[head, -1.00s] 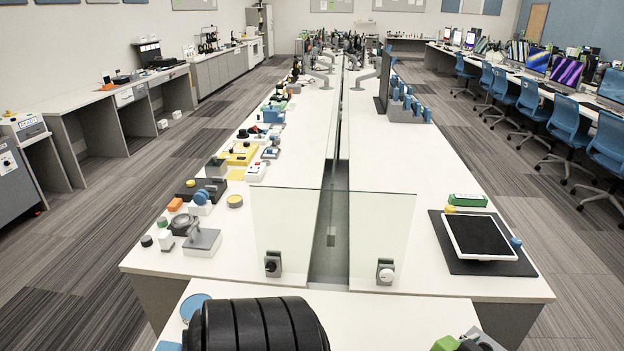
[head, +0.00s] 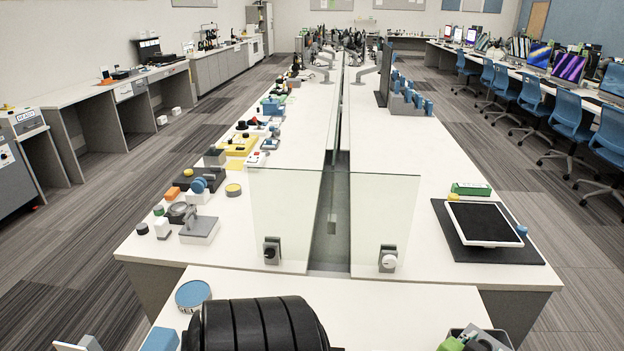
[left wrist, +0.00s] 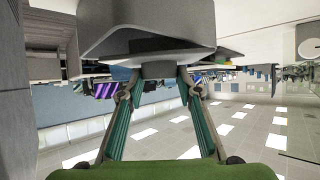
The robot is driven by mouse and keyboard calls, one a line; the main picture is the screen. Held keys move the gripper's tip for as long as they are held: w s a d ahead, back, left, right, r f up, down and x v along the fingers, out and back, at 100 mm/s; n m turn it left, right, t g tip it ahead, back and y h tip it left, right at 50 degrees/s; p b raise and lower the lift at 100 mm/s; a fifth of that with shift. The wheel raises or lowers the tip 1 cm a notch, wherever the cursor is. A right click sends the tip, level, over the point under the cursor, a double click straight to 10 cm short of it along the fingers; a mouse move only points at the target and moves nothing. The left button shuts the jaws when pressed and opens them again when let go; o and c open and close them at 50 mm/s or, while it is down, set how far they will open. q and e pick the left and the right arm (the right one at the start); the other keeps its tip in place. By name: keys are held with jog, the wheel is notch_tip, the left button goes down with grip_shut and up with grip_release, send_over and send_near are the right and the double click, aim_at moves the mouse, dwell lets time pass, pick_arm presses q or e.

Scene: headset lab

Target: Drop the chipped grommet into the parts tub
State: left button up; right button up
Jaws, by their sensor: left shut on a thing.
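My left gripper (left wrist: 158,78) shows in the left wrist view, its two teal fingers closing on a small dark grey piece (left wrist: 157,69) between the tips. I cannot tell from its shape whether this is the chipped grommet. A large pale grey shape (left wrist: 150,22) fills the top of that view, right by the fingertips; I cannot tell if it is part of the held piece. In the head view no gripper shows clearly. A grey-rimmed container (head: 507,341) with mixed contents is cut off at the bottom right; I cannot tell whether it is the parts tub.
The near white table (head: 400,300) has a blue round dish (head: 193,294) and a blue block (head: 160,340) at its left. Clear partitions (head: 384,220) stand beyond it. A tablet (head: 483,223) lies on a dark mat at right; controls crowd the left bench edge.

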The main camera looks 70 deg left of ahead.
pick_arm(q)
jog(key=o, duration=1.2)
jog(key=shift+f, duration=0.1)
jog(key=shift+s, duration=0.1)
jog(key=v, duration=0.7)
jog(key=shift+s+d, duration=0.15)
